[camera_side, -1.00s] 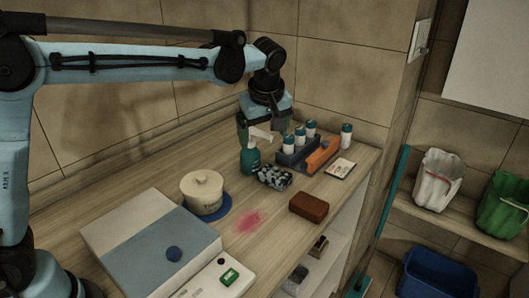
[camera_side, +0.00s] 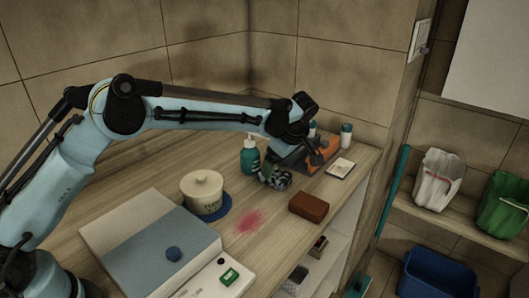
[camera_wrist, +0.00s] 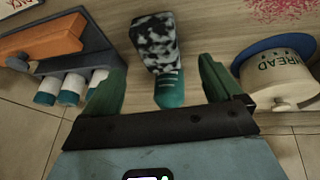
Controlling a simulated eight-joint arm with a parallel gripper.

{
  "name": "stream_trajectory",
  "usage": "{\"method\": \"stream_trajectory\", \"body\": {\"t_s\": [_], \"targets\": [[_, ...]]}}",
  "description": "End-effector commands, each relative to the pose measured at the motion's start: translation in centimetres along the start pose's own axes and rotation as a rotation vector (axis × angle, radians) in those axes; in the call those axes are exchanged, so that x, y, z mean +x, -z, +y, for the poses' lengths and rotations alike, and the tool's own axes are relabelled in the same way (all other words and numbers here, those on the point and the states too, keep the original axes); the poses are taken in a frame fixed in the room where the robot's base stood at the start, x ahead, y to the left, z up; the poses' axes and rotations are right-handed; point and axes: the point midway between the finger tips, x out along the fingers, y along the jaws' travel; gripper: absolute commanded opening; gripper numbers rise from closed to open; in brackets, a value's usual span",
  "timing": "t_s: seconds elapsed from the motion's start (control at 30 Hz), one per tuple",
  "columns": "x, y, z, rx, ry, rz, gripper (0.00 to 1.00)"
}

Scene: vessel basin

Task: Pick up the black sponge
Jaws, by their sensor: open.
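A black-and-white speckled block (camera_side: 277,181), the likeliest black sponge, lies on the counter beside a teal pump bottle (camera_side: 249,156). In the wrist view the speckled block (camera_wrist: 157,42) is ahead of my gripper (camera_wrist: 162,66), roughly centred between its fingertips. A teal piece with pale stripes (camera_wrist: 170,90) shows at its near end, between the open green fingers; I cannot tell what it belongs to. The jaws are empty. In the side view my wrist partly hides the block and the fingers. Contact cannot be made out.
A caddy with an orange part (camera_wrist: 42,40) and white bottles (camera_wrist: 72,88) stands close by. A cream canister (camera_side: 203,190) sits on a blue disc. A brown block (camera_side: 309,207) lies near the front edge. A red stain (camera_side: 249,221) marks the bare counter.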

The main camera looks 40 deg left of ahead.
Motion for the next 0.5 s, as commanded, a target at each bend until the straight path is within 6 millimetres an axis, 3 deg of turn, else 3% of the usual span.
{"method": "stream_trajectory", "body": {"t_s": [0.5], "targets": [[5.3, 0.0, 0.1, 0.0, 0.0, -0.001, 0.92]]}}
